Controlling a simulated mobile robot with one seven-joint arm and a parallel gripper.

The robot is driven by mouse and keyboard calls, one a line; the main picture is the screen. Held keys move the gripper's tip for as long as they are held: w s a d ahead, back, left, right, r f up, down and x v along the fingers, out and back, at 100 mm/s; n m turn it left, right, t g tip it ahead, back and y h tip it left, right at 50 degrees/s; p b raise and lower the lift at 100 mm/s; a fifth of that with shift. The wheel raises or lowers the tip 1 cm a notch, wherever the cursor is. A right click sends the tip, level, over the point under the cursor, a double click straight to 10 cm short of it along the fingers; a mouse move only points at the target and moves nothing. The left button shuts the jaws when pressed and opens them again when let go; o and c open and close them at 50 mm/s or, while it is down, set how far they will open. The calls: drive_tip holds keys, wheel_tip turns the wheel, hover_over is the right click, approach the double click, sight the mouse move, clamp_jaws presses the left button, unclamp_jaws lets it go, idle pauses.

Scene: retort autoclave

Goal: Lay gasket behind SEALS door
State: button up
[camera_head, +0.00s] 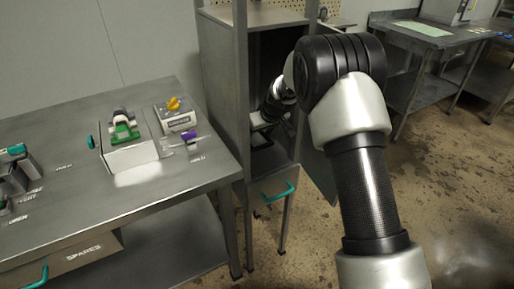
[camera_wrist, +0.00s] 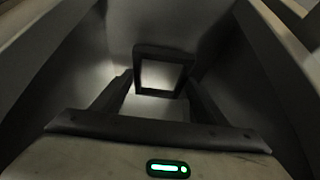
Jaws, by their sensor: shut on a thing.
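My gripper (camera_wrist: 160,82) is shut on the gasket, a dark square ring (camera_wrist: 165,50) seen between the fingertips in the wrist view. Its open middle shows a pale grey surface beyond. In the head view my gripper (camera_head: 268,122) reaches inside an open cabinet bay (camera_head: 262,57), and my arm hides part of the opening. A grey door panel (camera_head: 320,172) stands swung open at the bay's right side. No SEALS lettering is readable. I cannot tell whether the gasket touches the bay floor.
A steel bench (camera_head: 190,200) at left holds a grey box with a green-topped fitting (camera_head: 125,130), a yellow item (camera_head: 174,103) and a purple-ended part (camera_head: 189,135). A drawer with a teal handle (camera_head: 280,192) lies under the bay. Grey bay walls stand close around my gripper.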

sight(258, 154)
wheel_tip(258, 154, down, 5)
drive_tip(key=shift+b, duration=0.6)
drive_tip(key=shift+f, duration=0.1)
drive_tip(key=o, duration=1.1)
drive_tip(key=shift+c, duration=0.2)
